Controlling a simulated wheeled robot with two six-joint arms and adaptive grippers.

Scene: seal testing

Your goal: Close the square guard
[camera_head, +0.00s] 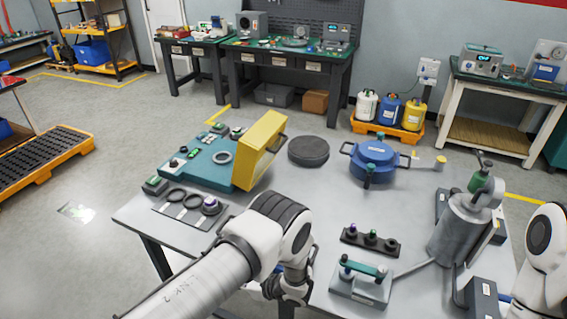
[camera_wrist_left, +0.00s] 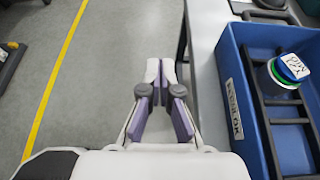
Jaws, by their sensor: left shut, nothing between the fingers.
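The yellow square guard (camera_head: 259,150) stands raised and tilted at the right end of a teal base (camera_head: 207,172), on the left side of the grey table. Its frame is clear of the dials and the ring on the base. My left arm reaches in from the bottom, and its wrist is low at the table's front, well in front of the guard and apart from it. My left gripper (camera_wrist_left: 159,78) shows in the left wrist view, shut and empty, over the floor beside a blue tray. My right arm shows at the right edge; its gripper is not seen.
A round dark disc (camera_head: 308,151) and a blue lidded pot (camera_head: 374,160) stand right of the guard. A plate with rings (camera_head: 188,207) lies in front of the base. A grey cylinder (camera_head: 459,230) stands at right. The blue tray (camera_wrist_left: 235,95) holds a green-rimmed jar.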

